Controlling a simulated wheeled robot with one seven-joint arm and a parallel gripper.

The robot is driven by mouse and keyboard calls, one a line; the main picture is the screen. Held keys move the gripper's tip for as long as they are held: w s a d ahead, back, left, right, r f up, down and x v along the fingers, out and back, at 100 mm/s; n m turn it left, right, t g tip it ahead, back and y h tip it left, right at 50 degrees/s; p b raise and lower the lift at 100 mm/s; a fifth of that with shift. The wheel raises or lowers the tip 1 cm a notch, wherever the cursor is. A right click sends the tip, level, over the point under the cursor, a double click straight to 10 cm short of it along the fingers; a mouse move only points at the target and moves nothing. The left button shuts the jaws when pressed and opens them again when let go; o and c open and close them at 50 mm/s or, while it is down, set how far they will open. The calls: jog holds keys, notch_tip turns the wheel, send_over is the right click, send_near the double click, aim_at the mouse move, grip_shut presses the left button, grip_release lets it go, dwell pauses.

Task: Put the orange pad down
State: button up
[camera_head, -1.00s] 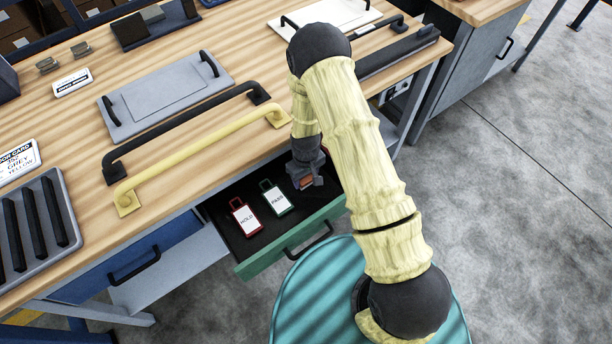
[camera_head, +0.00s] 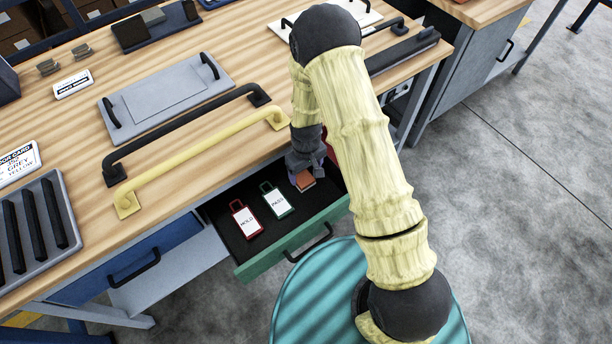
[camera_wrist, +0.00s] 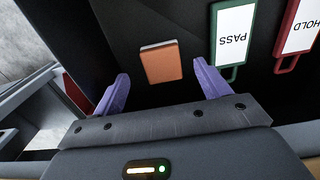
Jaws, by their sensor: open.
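The orange pad (camera_head: 305,181) lies in the open drawer, at its right part. In the wrist view the pad (camera_wrist: 161,63) rests on the dark drawer floor, just beyond and between my fingertips, and neither finger touches it. My gripper (camera_wrist: 158,85) is open and empty, with purple fingers spread to each side of the pad. In the head view my gripper (camera_head: 306,165) is over the drawer, partly hidden by my arm. The drawer (camera_head: 290,247) has a green front and a black handle.
A green-framed PASS tag (camera_head: 278,200) and a red-framed HOLD tag (camera_head: 246,219) lie in the drawer left of the pad. The workbench edge overhangs the drawer's back. A yellow bar handle (camera_head: 200,160) and a black one lie on the bench top.

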aim_at(306, 180)
notch_tip(306, 180, up, 7)
dwell(0.3)
dwell(0.5)
jog(key=s+d+r+m+t, duration=0.1)
jog(key=s+d+r+m, duration=0.2)
jog(key=s+d+r, duration=0.3)
jog(key=s+d+r+m+t, duration=0.1)
jog(key=s+d+r+m, duration=0.2)
jog(key=r, duration=1)
jog(key=s+d, duration=0.3)
jog(key=d, duration=0.1)
jog(key=shift+s+d+r+m+t, duration=0.2)
jog(key=shift+d+m+t, duration=0.1)
jog(key=shift+m, duration=0.1)
jog(key=w+p+v, duration=0.2)
jog(key=p+v, duration=0.7)
jog(key=shift+r, duration=0.35)
